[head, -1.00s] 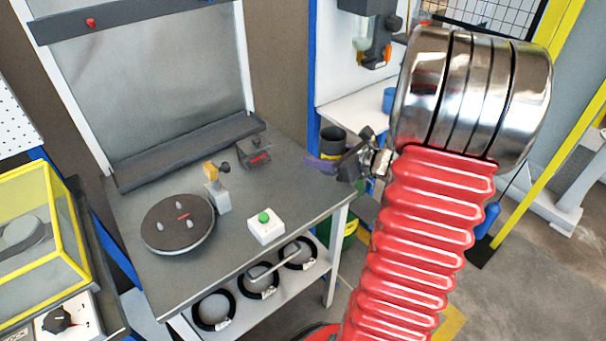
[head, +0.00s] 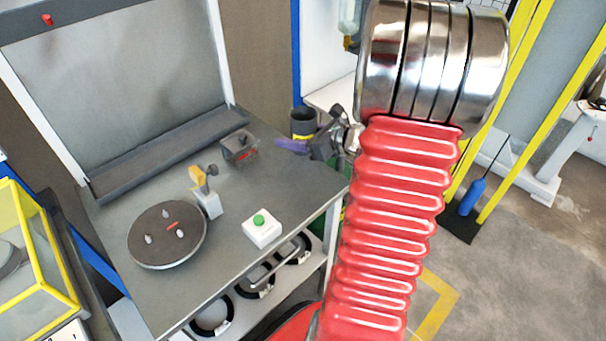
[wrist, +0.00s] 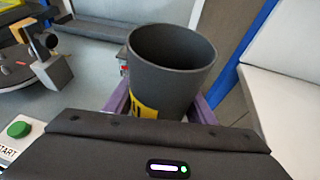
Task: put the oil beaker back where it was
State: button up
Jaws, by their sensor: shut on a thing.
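The oil beaker is a dark grey, open-topped cup with a yellow label. In the wrist view the beaker (wrist: 172,62) stands roughly upright between the purple fingers of my gripper (wrist: 160,108), which is shut on it. In the head view the beaker (head: 303,120) shows just beyond the purple finger of my gripper (head: 296,146), near the workbench's right back corner. It appears held above the surfaces. My arm hides part of the gripper there. The inside of the beaker is dark, so I cannot tell its contents.
The grey workbench (head: 150,288) carries a round turntable (head: 168,236), a small post (head: 207,200), a green-button box (head: 262,229) and a dark block (head: 239,148). A white side table (head: 335,97) stands behind. A yellow-framed case (head: 38,230) is at left.

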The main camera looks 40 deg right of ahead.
send_over(296, 170)
jog(key=shift+f, duration=2.9)
jog(key=shift+f, duration=2.05)
jog(key=o, duration=1.2)
jog(key=shift+f, duration=0.15)
jog(key=shift+o, duration=0.2)
